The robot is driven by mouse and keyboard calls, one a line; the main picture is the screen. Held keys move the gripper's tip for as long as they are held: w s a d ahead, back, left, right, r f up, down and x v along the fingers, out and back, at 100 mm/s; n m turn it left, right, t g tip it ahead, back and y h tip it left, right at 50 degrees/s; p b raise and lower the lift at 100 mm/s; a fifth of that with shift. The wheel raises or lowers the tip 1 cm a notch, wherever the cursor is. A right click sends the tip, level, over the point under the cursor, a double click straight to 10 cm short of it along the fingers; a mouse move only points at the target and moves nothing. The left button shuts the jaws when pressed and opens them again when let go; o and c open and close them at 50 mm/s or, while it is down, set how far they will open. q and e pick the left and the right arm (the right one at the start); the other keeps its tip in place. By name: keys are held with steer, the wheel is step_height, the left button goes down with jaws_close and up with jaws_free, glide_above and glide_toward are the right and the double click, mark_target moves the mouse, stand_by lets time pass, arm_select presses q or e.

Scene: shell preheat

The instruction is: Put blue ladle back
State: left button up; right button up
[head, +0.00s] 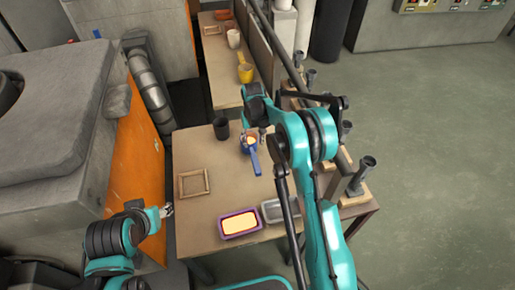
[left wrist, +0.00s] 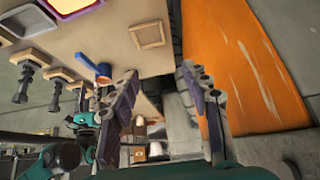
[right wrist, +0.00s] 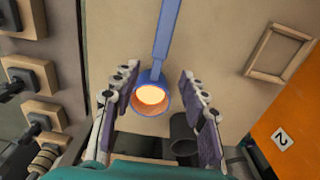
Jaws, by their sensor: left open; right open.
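The blue ladle (head: 252,152) is on the table, with a glowing orange-yellow content in its bowl. In the right wrist view the ladle (right wrist: 151,92) lies between the two spread fingers, its handle pointing away. My right gripper (right wrist: 158,95) is open around the bowl; I cannot tell whether the fingers touch it. In the head view the right gripper (head: 262,135) is partly hidden by its own arm. My left gripper (head: 167,211) is open and empty beside the table's left edge. The left wrist view also shows the ladle (left wrist: 92,66) beyond the left fingers.
A dark cup (head: 221,128) stands left of the ladle. A wooden frame (head: 193,184), a purple tray with glowing content (head: 238,235) and a grey tray (head: 273,213) lie nearer. Dark upright posts (head: 360,175) line the right edge. A yellow ladle (head: 245,73) sits behind.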

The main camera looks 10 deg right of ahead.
steer(key=s+d+r+t, duration=0.1)
steer(key=s+r+t, duration=0.2)
steer(key=s+r, duration=1.3)
steer(key=s+d+r+t, duration=0.1)
steer(key=s+t, duration=0.3)
steer(key=s, duration=1.2)
steer(key=shift+r, duration=0.65)
steer(key=shift+d, duration=0.1)
